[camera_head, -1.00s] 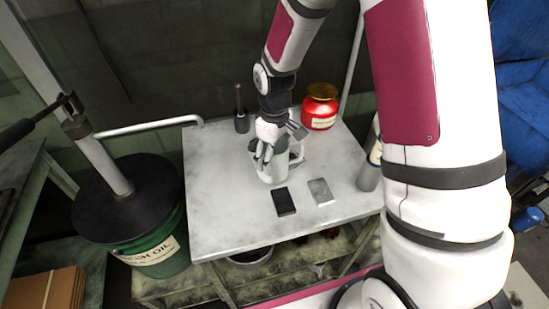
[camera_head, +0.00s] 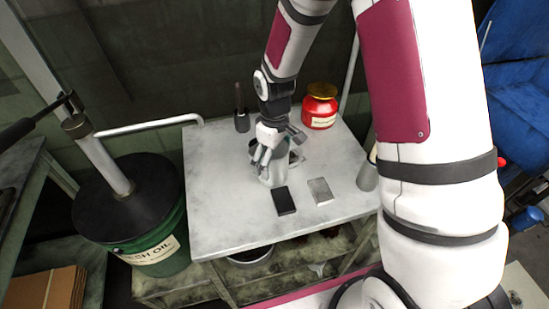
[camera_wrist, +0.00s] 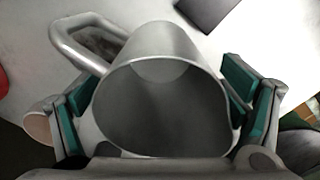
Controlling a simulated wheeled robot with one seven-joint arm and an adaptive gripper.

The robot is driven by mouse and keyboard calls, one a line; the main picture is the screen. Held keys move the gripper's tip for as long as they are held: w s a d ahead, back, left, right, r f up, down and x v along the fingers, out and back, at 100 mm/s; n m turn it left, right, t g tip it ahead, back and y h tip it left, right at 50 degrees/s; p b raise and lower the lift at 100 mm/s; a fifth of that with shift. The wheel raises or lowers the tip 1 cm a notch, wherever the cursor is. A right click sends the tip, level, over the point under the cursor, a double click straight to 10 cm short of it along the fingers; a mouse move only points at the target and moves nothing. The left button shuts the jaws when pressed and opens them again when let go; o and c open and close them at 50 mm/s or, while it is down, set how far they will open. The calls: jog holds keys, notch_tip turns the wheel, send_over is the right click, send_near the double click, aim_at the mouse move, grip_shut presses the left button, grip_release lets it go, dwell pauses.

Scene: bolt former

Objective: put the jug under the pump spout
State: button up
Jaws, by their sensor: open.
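The jug (camera_head: 276,170) is a grey metal vessel with a side handle, standing upright on the table top. In the wrist view the jug (camera_wrist: 160,85) shows its open mouth, with the handle (camera_wrist: 85,38) toward the upper left. My gripper (camera_head: 268,158) is over the jug. In the wrist view my gripper (camera_wrist: 158,108) is open, with one green-padded finger on each side of the jug. Whether the pads touch it, I cannot tell. The pump spout (camera_head: 199,120) is the end of a light pipe from the pump on the green oil drum (camera_head: 165,250), at the table's left edge.
On the table (camera_head: 225,215) are a black block (camera_head: 285,201), a grey block (camera_head: 320,190), a red jar (camera_head: 320,106), a dark handled tool (camera_head: 241,110) and a grey cylinder (camera_head: 367,176). The table's left part is clear.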

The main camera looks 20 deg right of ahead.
notch_tip(320, 180, up, 12)
jog(key=shift+r, duration=0.15)
